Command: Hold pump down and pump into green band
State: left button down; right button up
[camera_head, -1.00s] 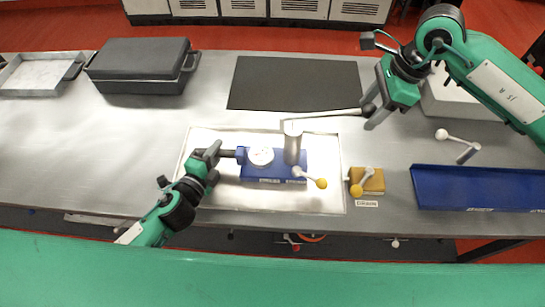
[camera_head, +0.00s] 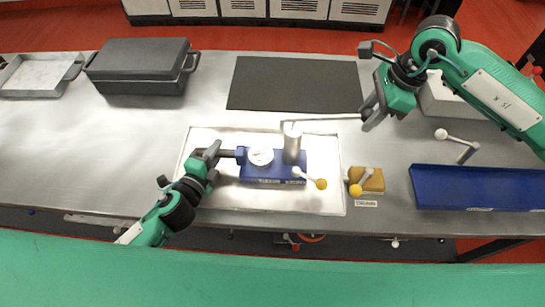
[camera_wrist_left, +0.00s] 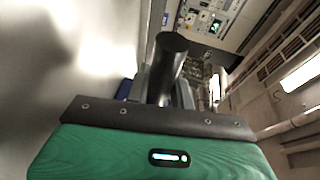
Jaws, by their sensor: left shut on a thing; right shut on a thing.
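The blue pump (camera_head: 272,174) stands on the white tray in the middle of the table. It has a round white gauge (camera_head: 260,157), a grey cylinder (camera_head: 292,145) and a yellow-tipped lever (camera_head: 313,178) at its front right. The gauge's green band is too small to make out. My left gripper (camera_head: 222,155) is shut on the dark handle at the pump's left side; this handle (camera_wrist_left: 171,60) also shows in the left wrist view. My right gripper (camera_head: 369,117) is shut on the right end of the long pump lever (camera_head: 325,118), which lies about level.
The white tray (camera_head: 195,195) surrounds the pump. A yellow block with a lever (camera_head: 373,181) and a blue bin (camera_head: 480,187) lie to the right. A black mat (camera_head: 294,83) and a black case (camera_head: 140,66) lie behind.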

jog(key=shift+f, duration=1.4)
jog(key=shift+s+f, duration=0.1)
jog(key=shift+f, duration=0.4)
jog(key=shift+d+x, duration=0.15)
jog(key=shift+x, duration=0.6)
jog(key=shift+d+x, duration=0.1)
jog(key=shift+x, duration=0.7)
jog(key=shift+f, duration=0.15)
jog(key=shift+x, duration=0.8)
